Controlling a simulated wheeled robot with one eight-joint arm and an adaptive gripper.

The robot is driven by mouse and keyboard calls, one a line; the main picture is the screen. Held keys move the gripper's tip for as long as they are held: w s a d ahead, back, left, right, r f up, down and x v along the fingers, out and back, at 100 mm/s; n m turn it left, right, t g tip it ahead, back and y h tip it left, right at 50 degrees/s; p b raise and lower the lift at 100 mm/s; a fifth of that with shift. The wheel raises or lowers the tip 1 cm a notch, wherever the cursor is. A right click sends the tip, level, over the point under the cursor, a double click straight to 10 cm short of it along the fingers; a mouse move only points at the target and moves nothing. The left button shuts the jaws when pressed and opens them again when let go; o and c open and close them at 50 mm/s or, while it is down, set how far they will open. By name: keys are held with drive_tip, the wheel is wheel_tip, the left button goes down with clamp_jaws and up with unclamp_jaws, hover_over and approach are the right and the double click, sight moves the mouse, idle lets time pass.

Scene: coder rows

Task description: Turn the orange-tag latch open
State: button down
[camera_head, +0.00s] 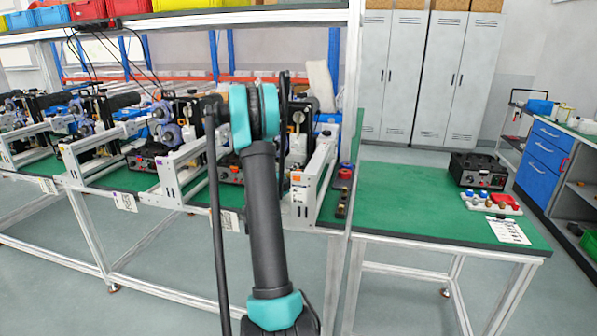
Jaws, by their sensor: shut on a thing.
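A small orange tag (296,179) is on the front end of the light-metal frame (305,190) of the rightmost machine in the row. The latch that goes with this tag cannot be made out; my arm stands in front of much of that machine. My arm (265,215) rises from the bottom centre, and its teal and black wrist joints (254,115) overlap the machine's left side. My gripper is hidden behind these joints, so its fingers and anything between them do not show.
Similar machines stand in a row to the left on green-topped benches. A shelf with coloured bins (90,9) runs above. On the right bench (395,200) are a black control box (477,171), a tray of coloured knobs (491,202) and a paper sheet (508,231). Upright posts flank the machines.

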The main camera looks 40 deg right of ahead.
drive_tip(key=shift+n, duration=0.4)
drive_tip(key=c, duration=1.4)
unclamp_jaws()
drive_tip(key=shift+o, duration=0.2)
drive_tip(key=shift+a, duration=0.15)
drive_tip(key=v, duration=0.7)
drive_tip(key=shift+s+a+f, duration=0.1)
drive_tip(key=shift+f, duration=0.05)
